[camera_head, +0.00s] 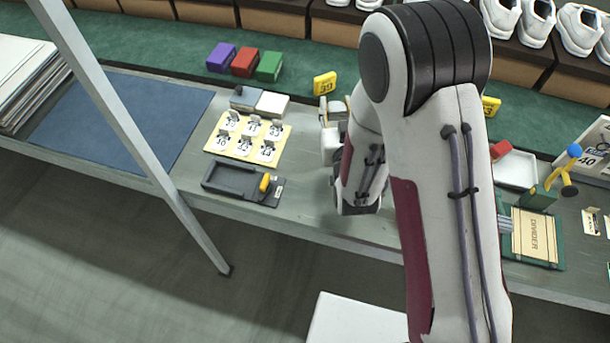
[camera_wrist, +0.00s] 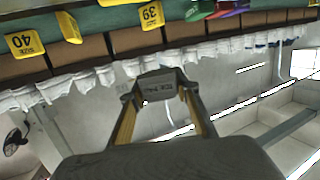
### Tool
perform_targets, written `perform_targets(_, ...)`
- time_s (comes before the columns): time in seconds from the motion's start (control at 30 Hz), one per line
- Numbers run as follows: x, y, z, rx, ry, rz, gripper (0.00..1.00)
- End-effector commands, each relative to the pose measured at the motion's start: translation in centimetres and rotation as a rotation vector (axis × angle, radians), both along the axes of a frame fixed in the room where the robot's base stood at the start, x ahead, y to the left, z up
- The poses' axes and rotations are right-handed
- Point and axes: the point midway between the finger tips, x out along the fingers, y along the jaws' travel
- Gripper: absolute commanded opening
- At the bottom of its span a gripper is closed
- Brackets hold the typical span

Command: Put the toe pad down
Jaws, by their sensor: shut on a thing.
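My gripper (camera_head: 329,118) is left of my arm's wrist, above the grey bench in the head view. In the wrist view its two fingers (camera_wrist: 160,98) are closed on a small dark grey block with lettering, the toe pad (camera_wrist: 161,86). The pad is held between the fingertips, and no surface touches it in that view. In the head view I cannot clearly make out the pad, as my gripper and wrist cover that area.
A blue mat (camera_head: 130,120) lies further left. A yellow size block (camera_head: 325,84) stands behind.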

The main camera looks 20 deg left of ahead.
Motion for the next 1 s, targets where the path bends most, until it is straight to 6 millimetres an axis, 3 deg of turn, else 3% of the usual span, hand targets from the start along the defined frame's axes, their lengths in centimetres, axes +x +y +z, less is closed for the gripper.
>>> perform_targets(0.1, -1.2, 2.1, -1.1, -0.001, 0.003, 0.014, 0.18)
perform_targets(0.5, -5.1, 7.2, -4.2, -0.002, 0.001, 0.020, 0.18)
perform_targets(0.8, -8.3, 9.7, -6.4, -0.002, 0.000, -0.012, 0.18)
perform_targets(1.0, -10.3, 10.4, -7.7, -0.001, 0.001, -0.066, 0.18)
